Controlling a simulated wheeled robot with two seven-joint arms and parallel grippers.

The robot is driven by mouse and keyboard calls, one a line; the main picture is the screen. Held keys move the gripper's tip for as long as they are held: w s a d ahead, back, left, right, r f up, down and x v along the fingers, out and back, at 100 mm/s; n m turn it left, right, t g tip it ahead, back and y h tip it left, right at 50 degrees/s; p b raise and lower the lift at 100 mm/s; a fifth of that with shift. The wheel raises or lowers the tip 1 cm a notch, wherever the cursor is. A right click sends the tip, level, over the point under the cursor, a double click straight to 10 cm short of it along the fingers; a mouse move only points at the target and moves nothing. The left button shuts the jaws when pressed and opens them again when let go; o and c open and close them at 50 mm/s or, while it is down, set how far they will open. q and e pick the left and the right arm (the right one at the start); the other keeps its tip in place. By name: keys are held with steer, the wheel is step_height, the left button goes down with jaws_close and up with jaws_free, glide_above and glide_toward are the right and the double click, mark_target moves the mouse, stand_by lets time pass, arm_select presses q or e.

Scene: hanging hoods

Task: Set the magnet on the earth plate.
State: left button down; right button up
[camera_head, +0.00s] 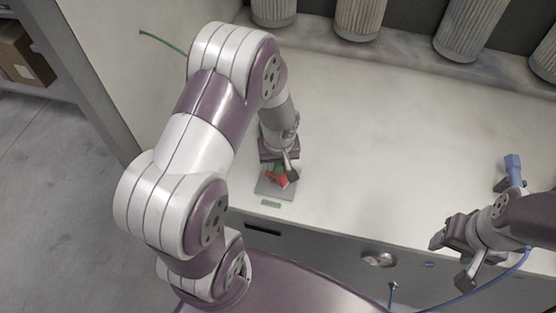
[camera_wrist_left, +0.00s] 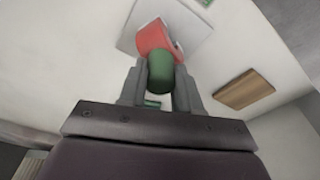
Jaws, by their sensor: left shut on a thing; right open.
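The magnet is a red body with a green grip; its red part (camera_head: 275,179) shows just below my left gripper (camera_head: 285,168) in the head view. In the left wrist view, the two fingers of my left gripper (camera_wrist_left: 160,92) are shut on the green grip, and the red part (camera_wrist_left: 153,38) lies beyond it. The earth plate is a flat grey square (camera_head: 265,190) near the bench's front edge; it also shows in the left wrist view (camera_wrist_left: 126,40). The magnet is over the plate; I cannot tell if they touch. My right gripper (camera_head: 452,261) is open and empty.
A blue object (camera_head: 512,170) stands near my right arm. A brown block (camera_wrist_left: 245,89) shows in the left wrist view. Grey ribbed cylinders (camera_head: 360,18) line the back. The middle of the bench is clear.

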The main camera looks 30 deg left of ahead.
mark_target(279, 177)
arm_select(q)
steer(key=c, duration=0.8)
jaws_free()
step_height(279, 177, up, 12)
steer(key=s+d, duration=0.1)
steer(key=s, duration=0.1)
steer(key=s+d+m, duration=0.1)
steer(key=s+m, duration=0.1)
steer(key=s+d+m, duration=0.1)
steer(key=s+m, duration=0.1)
steer(key=m, duration=0.1)
steer(key=s+d+m+h, duration=0.1)
steer(key=s+d+m, duration=0.1)
steer(key=s, duration=0.1)
steer(key=shift+d+r, duration=0.1)
steer(key=shift+r, duration=0.15)
steer(key=shift+w, duration=0.1)
